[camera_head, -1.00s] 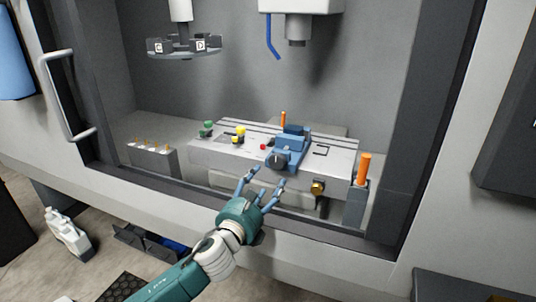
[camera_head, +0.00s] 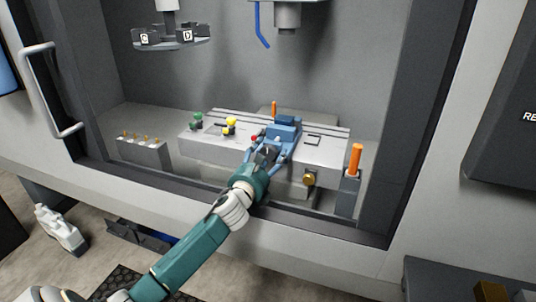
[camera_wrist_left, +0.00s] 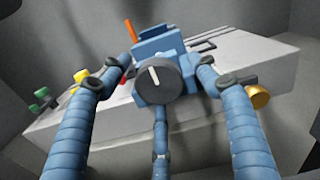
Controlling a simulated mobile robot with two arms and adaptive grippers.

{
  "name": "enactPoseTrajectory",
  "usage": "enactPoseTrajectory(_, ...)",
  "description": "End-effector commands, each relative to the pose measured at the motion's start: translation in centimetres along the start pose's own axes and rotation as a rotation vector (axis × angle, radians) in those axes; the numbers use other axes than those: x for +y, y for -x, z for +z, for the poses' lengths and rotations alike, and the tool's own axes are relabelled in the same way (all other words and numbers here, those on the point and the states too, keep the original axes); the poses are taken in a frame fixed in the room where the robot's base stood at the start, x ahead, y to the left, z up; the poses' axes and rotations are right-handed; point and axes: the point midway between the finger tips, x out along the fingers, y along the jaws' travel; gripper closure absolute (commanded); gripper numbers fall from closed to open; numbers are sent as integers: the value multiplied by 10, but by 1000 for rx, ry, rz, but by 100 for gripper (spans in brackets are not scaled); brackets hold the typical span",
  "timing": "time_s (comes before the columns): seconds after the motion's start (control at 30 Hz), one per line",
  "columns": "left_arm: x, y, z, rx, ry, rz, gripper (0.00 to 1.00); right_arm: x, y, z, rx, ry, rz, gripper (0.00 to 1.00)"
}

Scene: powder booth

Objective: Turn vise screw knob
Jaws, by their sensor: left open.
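The blue vise (camera_head: 285,127) stands on the grey slotted table inside the booth. In the left wrist view the vise (camera_wrist_left: 160,42) carries a dark round screw knob (camera_wrist_left: 157,76) with a white line on its front face. My left gripper (camera_head: 270,152) reaches in at the front of the vise. In the left wrist view its blue fingers are open, one on each side of the knob and one below it. I see gaps between the side fingers and the knob; contact of the lower finger cannot be told. In the head view the knob is mostly hidden by the gripper. My right gripper is not in view.
The grey table (camera_head: 210,146) bears green and yellow knobs (camera_head: 230,125) left of the vise. An orange cylinder (camera_head: 356,158) stands at the right, near a brass knob (camera_head: 309,178). A disc with lettered blocks (camera_head: 171,42) and a spindle (camera_head: 287,16) hang above.

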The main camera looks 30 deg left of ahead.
Motion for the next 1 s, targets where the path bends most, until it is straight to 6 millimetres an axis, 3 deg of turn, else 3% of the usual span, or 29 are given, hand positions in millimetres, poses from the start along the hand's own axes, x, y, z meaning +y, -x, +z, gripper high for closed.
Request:
enactPoseTrajectory(0.17, 0, 0, 0, 0, 0, 0, 38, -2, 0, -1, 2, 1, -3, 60)
enactPoseTrajectory(0.4, 0, 0, 0, 0, 0, 0, 84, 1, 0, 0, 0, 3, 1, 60)
enactPoseTrajectory(0.73, 0, 0, -1, 1, 36, 0, 84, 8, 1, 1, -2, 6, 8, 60)
enactPoseTrajectory(1.0, -1, 1, 0, 2, 195, -1, 84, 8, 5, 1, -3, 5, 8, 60)
